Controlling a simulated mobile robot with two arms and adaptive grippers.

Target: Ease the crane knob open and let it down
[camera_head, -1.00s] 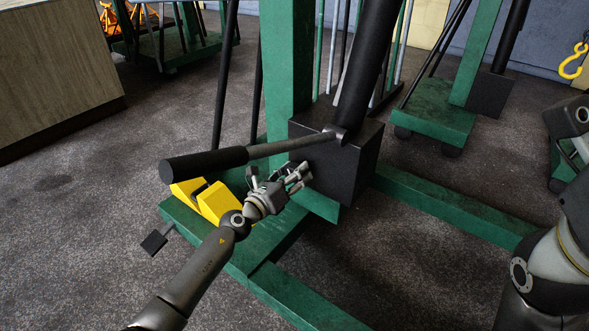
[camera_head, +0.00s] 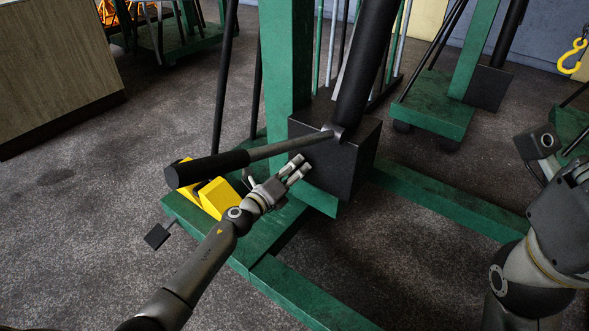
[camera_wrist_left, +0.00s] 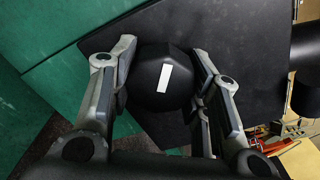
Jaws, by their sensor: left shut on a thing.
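The crane's black pump block (camera_head: 335,160) stands on the green frame, with the black ram rising from it. A pump handle with a black grip (camera_head: 207,167) reaches left from it. The knob (camera_wrist_left: 160,78), black and faceted with a white mark, shows in the left wrist view in front of the block's dark face. My left gripper (camera_wrist_left: 162,82) is shut on the knob, with a finger on each side. In the head view my left gripper (camera_head: 296,170) is at the block's left face, below the handle, and hides the knob. My right gripper cannot be made out clearly at the right edge.
A yellow block (camera_head: 217,197) sits on the green base (camera_head: 272,235) beside my left wrist. The handle passes just above my left gripper. Other green cranes (camera_head: 435,105) stand behind, and a yellow hook (camera_head: 572,56) hangs at far right. Open floor lies at left.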

